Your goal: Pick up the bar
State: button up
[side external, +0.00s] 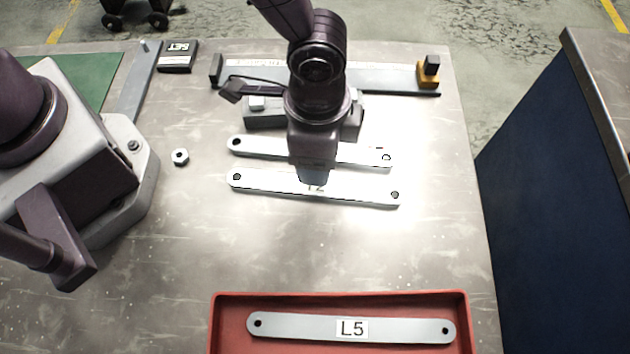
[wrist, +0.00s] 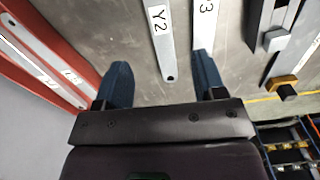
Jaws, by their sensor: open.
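A pale flat bar (side external: 262,187) with a hole at each end lies on the table, its label partly covered by my gripper. In the wrist view this bar (wrist: 166,52) reads Y2 and lies between my fingers in the picture. A second pale bar (side external: 258,147) lies just behind it, and its label ending in 3 shows in the wrist view (wrist: 206,22). A bar marked L5 (side external: 300,326) lies in the red tray (side external: 222,300). My gripper (side external: 314,177) is open and empty above the Y2 bar (wrist: 161,60); whether it touches is unclear.
The table between the bars and tray is clear.

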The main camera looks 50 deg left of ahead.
notch_tip(320, 180, down, 10)
jog(key=shift+s+a+r, duration=0.1)
dwell(0.4)
grip_shut()
notch_tip(320, 180, up, 10)
jog(key=w+a+n, duration=0.1)
jog(key=w+a, duration=0.1)
jog(key=a, duration=0.1)
jog(key=w+a+f+n, duration=0.1)
jog(key=w+a, duration=0.2)
jog(key=a, duration=0.1)
jog(key=w+a+n, duration=0.1)
jog(key=w+a, duration=0.2)
jog(key=shift+a+f, duration=0.15)
jog(key=w+a, duration=0.1)
jog(key=a, duration=0.2)
jog(key=w+a, duration=0.2)
jog(key=a, duration=0.1)
jog(key=w+a+f, duration=0.1)
jog(key=w+a, duration=0.1)
jog(key=a, duration=0.1)
jog(key=shift+a, duration=0.25)
jog(key=shift+w+a+r+m, duration=0.1)
jog(key=shift+w+m, duration=0.15)
jog(key=shift+m, duration=0.75)
